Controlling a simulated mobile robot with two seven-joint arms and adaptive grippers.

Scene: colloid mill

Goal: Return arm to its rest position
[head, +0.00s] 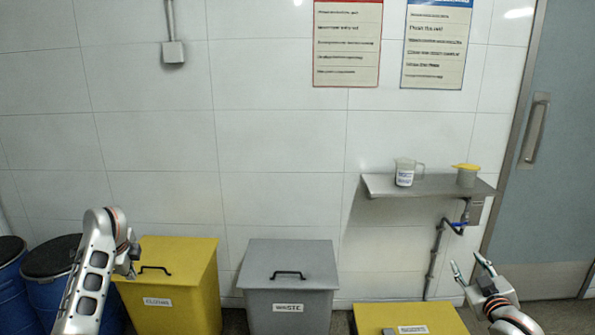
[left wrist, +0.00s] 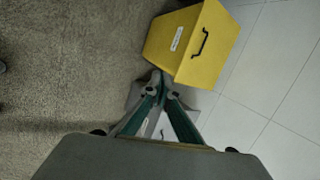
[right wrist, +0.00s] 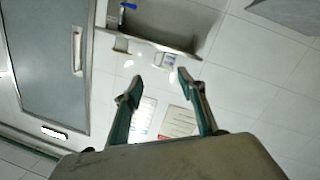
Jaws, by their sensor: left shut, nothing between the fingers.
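My left arm comes in at the left of the head view, with its gripper (head: 130,262) low in front of the left yellow bin. In the left wrist view the left gripper (left wrist: 158,82) has its fingertips together with nothing between them. My right gripper (head: 468,268) is at the lower right of the head view, below the wall shelf, with its fingers apart. In the right wrist view the right gripper (right wrist: 157,80) is open and empty, its fingertips spread.
A yellow bin (head: 180,290) and a grey waste bin (head: 290,285) stand along the wall, with blue drums (head: 50,300) at left. Another yellow lid (head: 410,317) is near my right gripper. A steel shelf (head: 425,187) holds a jug (head: 405,173) and a yellow-topped cup (head: 466,176). A door (head: 555,150) is at right.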

